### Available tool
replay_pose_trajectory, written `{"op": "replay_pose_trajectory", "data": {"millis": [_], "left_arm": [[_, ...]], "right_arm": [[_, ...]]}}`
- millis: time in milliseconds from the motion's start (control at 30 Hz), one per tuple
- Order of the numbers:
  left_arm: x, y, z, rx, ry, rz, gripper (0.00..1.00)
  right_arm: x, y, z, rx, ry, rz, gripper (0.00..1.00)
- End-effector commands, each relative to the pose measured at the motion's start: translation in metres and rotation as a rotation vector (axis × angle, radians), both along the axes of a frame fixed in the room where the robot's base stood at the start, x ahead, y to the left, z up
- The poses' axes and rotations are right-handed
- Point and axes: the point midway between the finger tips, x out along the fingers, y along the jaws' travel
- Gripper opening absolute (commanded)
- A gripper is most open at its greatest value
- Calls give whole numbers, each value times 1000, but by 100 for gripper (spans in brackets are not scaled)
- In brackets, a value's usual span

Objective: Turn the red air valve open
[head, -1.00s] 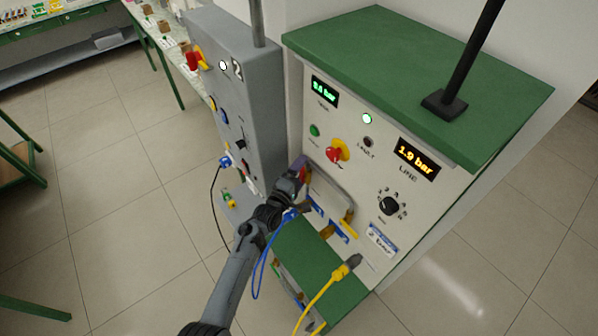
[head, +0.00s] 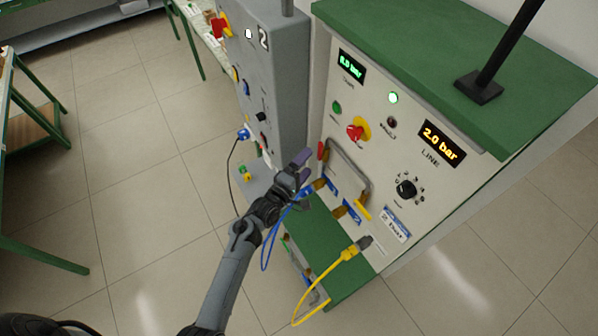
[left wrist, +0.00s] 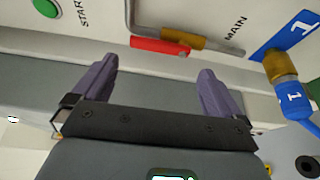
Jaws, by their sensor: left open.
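The red air valve lever (head: 321,150) shows at the left edge of the white panel, beside a grey handle-like bar. In the left wrist view the red lever (left wrist: 160,46) lies roughly crosswise along a brass pipe near the word MAIN. My left gripper (head: 304,166) is just left of and below the lever in the head view. Its purple fingers are open and empty. In the left wrist view the lever is ahead of the gap between the fingertips (left wrist: 154,70), apart from both. My right gripper is not in view.
The panel has a red-and-yellow knob (head: 357,131), a black dial (head: 406,188) and a line display (head: 440,143) reading 2.0 bar. A blue hose (head: 268,243) and yellow hose (head: 320,280) hang below. A grey cabinet (head: 285,85) stands left.

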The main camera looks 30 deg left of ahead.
Motion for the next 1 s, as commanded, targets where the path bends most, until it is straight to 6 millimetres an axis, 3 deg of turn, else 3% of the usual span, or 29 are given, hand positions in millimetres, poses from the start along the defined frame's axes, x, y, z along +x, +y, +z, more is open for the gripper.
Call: {"op": "replay_pose_trajectory", "data": {"millis": [100, 300, 767, 867, 1000], "left_arm": [[-16, 2, -1, -1, 0, 0, 100], [-29, 3, 0, 0, -1, 0, 100], [-30, 4, 1, -1, -1, 0, 100], [-34, 4, -3, -1, 10, 0, 100], [-55, 7, -24, 16, 60, -6, 100]], "right_arm": [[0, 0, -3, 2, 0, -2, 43], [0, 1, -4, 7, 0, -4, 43], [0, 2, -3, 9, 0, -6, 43], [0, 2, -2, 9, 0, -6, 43], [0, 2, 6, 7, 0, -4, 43]]}}
